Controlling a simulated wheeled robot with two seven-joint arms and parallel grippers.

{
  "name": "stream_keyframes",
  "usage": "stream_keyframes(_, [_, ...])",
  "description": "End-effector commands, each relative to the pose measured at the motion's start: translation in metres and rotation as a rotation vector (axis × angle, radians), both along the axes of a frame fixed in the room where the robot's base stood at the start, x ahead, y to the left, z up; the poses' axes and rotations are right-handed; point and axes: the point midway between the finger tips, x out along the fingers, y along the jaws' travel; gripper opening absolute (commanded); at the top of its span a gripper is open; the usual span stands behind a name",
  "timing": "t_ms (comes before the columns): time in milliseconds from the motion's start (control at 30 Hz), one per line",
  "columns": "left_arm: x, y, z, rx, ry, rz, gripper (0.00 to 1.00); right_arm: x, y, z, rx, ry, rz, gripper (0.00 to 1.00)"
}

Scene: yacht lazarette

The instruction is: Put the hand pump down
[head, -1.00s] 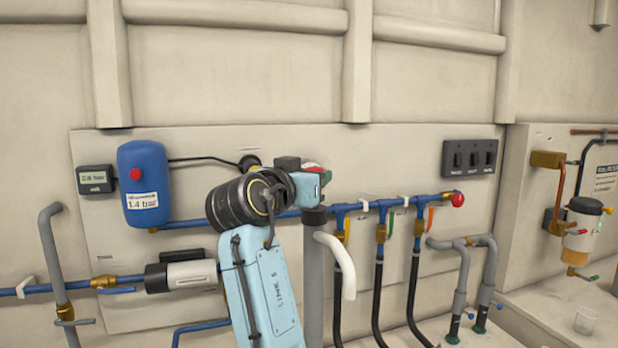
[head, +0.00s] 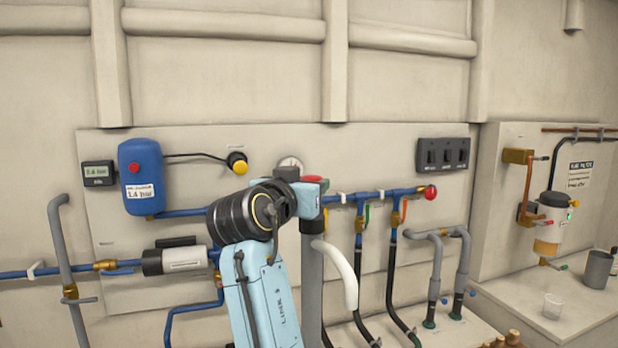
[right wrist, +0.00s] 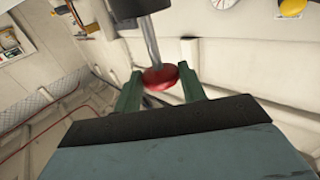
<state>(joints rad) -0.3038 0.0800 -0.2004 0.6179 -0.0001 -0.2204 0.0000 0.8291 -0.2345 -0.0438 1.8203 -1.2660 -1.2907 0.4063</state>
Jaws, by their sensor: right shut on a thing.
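The hand pump (head: 312,265) is a long grey tube with a curved white spout and a red top. It hangs upright in the middle of the head view, and its lower end is cut off by the picture edge. My right gripper (head: 312,190) is shut on it at the top, partly hidden by my wrist. In the right wrist view the red knob and metal rod of the pump (right wrist: 160,76) show between the green fingers of my right gripper (right wrist: 161,88). My left gripper is not in view.
Behind stands a wall panel with a blue tank (head: 143,177), a motor pump (head: 178,261), blue pipes, a red-ended valve manifold (head: 430,192) and black switches (head: 442,154). Black hoses and grey pipes rise behind the pump. A ledge (head: 500,293) at right holds a clear cup (head: 552,305) and a grey mug (head: 598,269).

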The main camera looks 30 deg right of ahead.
Motion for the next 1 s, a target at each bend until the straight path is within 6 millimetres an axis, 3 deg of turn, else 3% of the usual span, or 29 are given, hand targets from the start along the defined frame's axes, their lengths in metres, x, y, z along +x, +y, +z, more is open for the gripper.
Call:
stream_keyframes(167, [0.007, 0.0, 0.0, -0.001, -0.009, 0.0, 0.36, -0.006, 0.005, -0.012, -0.003, -0.003, 0.043, 0.0])
stream_keyframes(467, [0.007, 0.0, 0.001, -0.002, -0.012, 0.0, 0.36, -0.025, 0.022, -0.06, -0.002, -0.001, 0.19, 0.0])
stream_keyframes(1000, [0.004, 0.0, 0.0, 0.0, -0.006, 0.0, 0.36, -0.078, 0.073, -0.195, -0.006, 0.004, 0.625, 0.0])
